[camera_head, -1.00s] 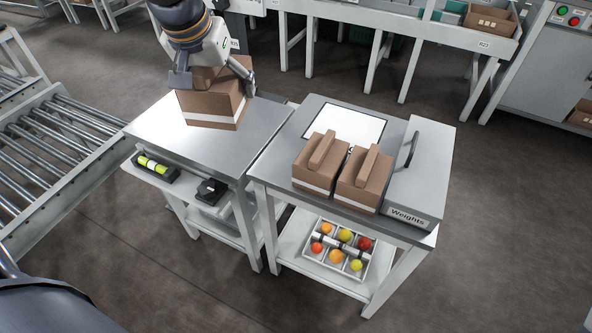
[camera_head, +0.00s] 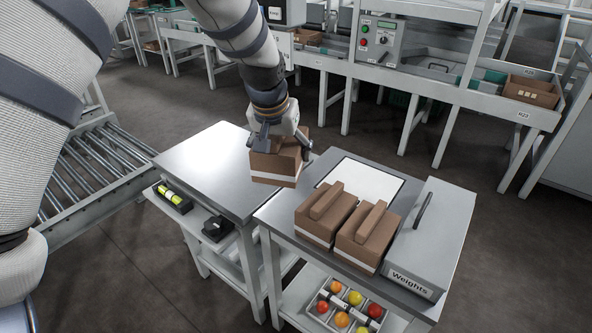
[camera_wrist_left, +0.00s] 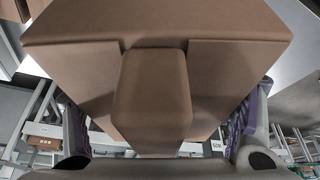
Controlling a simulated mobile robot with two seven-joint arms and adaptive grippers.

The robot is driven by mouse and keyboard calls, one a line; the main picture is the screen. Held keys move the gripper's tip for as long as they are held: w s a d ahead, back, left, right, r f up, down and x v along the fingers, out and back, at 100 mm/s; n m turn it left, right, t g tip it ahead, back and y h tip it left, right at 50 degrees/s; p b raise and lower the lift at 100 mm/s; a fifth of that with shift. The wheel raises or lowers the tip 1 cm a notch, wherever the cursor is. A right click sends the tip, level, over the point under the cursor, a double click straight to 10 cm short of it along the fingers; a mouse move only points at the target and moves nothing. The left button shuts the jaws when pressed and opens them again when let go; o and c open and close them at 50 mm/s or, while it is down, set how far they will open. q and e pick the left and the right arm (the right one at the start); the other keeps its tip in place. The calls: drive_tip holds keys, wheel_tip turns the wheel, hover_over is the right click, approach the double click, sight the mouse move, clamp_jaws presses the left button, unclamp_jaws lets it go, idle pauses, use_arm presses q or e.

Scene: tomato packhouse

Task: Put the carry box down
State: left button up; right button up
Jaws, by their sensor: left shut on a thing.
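The carry box (camera_head: 272,167) is a brown carton with a white band. My left gripper (camera_head: 281,143) comes down from above and is shut on it. The box is over the right edge of the left steel table (camera_head: 205,165), by the gap to the right table (camera_head: 385,268). I cannot tell whether its base touches anything. In the left wrist view, the box's raised handle (camera_wrist_left: 152,95) and brown top fill the space between the two fingers. My right gripper is not in view.
Two similar brown boxes (camera_head: 318,225) (camera_head: 360,245) stand on the right table, before a white panel (camera_head: 362,180) and beside a grey "Weights" case (camera_head: 437,235). A tray of coloured balls (camera_head: 322,318) is below. The left tabletop is mostly clear. A roller conveyor (camera_head: 95,170) is at left.

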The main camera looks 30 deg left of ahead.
use_arm(q)
drive_tip(key=shift+w+d+f, duration=0.2)
drive_tip(key=shift+w+f, duration=0.55)
drive_tip(key=shift+f, duration=0.1)
drive_tip(key=f, duration=0.3)
drive_tip(key=shift+w+d+f+b, duration=0.15)
drive_tip(key=shift+w+f+b, duration=0.1)
drive_tip(key=shift+w+b, duration=0.1)
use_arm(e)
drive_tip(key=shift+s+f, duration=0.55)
use_arm(q)
drive_tip(key=shift+f, duration=0.45)
drive_tip(key=o, duration=1.4)
